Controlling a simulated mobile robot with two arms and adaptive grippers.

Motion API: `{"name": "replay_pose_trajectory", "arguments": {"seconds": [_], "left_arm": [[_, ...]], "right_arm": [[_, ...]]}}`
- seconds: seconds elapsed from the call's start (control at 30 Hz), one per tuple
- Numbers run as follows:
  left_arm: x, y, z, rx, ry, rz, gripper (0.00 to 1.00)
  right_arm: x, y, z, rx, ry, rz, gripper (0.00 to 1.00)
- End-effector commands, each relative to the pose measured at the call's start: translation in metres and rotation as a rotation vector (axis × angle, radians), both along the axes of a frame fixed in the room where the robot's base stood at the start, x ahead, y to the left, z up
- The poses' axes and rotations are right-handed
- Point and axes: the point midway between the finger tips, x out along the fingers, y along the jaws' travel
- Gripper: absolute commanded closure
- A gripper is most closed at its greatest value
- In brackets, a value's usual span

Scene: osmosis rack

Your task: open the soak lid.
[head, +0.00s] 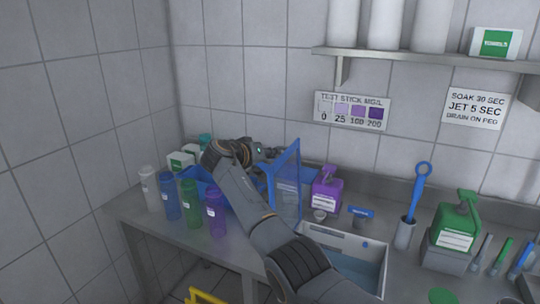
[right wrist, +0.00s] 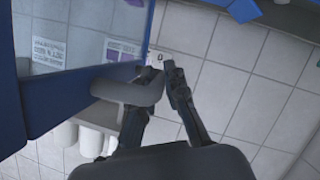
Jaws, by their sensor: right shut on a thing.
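The soak lid (head: 286,187) is a clear panel in a blue frame, standing steeply raised in the middle of the head view. In the right wrist view the lid (right wrist: 85,50) fills the left side. A grey rounded handle (right wrist: 128,92) sticks out from its edge. My right gripper (right wrist: 160,72) is shut on this handle. In the head view the right gripper (head: 264,152) is at the lid's upper left, with my arm crossing in front of the counter. A blue tub (head: 200,188) is partly hidden behind my arm. My left gripper is not in view.
A white basin (head: 376,247) with blue liquid lies right of my arm. A purple spray bottle (head: 326,190) stands behind it. Several coloured bottles (head: 190,205) stand at the counter's left. A green bottle (head: 457,220) and a blue brush (head: 415,195) stand at right.

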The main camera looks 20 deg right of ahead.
Motion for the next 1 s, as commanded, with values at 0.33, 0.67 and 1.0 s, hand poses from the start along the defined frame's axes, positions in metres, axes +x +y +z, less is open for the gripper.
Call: {"name": "replay_pose_trajectory", "arguments": {"seconds": [0.33,0.67,1.0], "left_arm": [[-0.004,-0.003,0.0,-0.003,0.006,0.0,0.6],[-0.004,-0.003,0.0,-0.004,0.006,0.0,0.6],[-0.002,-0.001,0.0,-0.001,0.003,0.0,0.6]], "right_arm": [[0.0,0.0,-0.001,0.002,0.0,0.0,1.0],[0.0,0.0,-0.001,0.002,0.0,-0.001,0.64],[-0.013,0.026,0.008,0.004,-0.002,0.003,0.64]]}}
